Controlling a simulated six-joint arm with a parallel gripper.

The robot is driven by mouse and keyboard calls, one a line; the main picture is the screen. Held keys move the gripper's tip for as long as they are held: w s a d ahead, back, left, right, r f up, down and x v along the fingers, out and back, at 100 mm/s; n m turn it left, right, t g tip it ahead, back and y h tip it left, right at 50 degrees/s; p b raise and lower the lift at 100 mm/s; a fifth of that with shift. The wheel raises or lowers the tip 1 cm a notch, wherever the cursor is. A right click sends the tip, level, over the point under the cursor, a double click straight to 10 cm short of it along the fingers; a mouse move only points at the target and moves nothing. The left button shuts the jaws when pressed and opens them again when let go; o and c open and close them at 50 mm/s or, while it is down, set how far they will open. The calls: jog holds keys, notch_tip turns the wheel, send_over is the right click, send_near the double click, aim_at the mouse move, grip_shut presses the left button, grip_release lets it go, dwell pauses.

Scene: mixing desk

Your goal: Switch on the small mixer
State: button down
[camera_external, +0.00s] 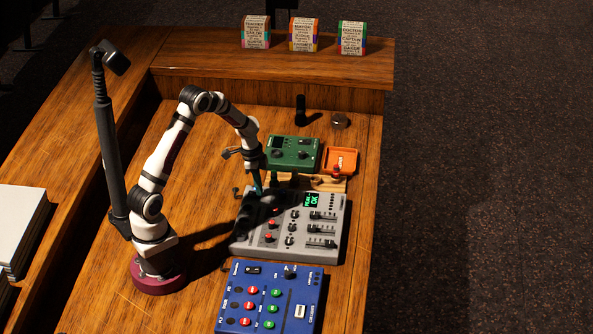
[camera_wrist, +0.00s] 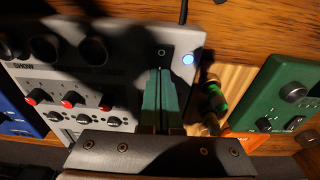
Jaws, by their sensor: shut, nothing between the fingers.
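The grey mixer (camera_external: 278,247) lies on the desk, with knobs, red-capped knobs, faders and a small display (camera_external: 312,199) showing green text that seems to end in "OK". In the wrist view the grey mixer (camera_wrist: 120,85) fills the left and middle. A round light (camera_wrist: 188,59) glows bluish white near its edge, beside a small dark round part (camera_wrist: 162,53). My gripper (camera_external: 258,193) is over the mixer's upper left corner. In the wrist view its teal fingers (camera_wrist: 161,74) are together and empty, tips close to the dark part. Whether they touch it is unclear.
A blue panel (camera_external: 238,272) with red and green buttons lies in front. A green box (camera_external: 306,144), an orange box (camera_external: 341,160) and a wooden strip with small knobs (camera_wrist: 238,80) lie behind. Three printed boxes (camera_external: 304,35) stand on the back shelf. Bare desk is at the left.

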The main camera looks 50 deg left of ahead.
jog(key=shift+s+a+r, duration=0.25)
jog(key=shift+s+a, duration=0.3)
notch_tip(320, 180, up, 14)
jog(key=w+d, duration=0.1)
dwell(0.5)
jog(key=shift+w+d, duration=0.1)
jog(key=s+d+r+n+y, duration=0.1)
jog(key=s+d+r, duration=0.1)
jog(key=s, duration=0.4)
jog(key=s+d+r, duration=0.2)
jog(key=s+r, duration=0.1)
jog(key=s, duration=0.3)
jog(key=s+f+n+g+y, duration=0.1)
jog(key=s+f+n, duration=0.1)
jog(key=s, duration=1.5)
jog(key=shift+s+d+f+y, duration=0.15)
jog(key=shift+s+d+y, duration=0.15)
jog(key=shift+d+y, duration=0.1)
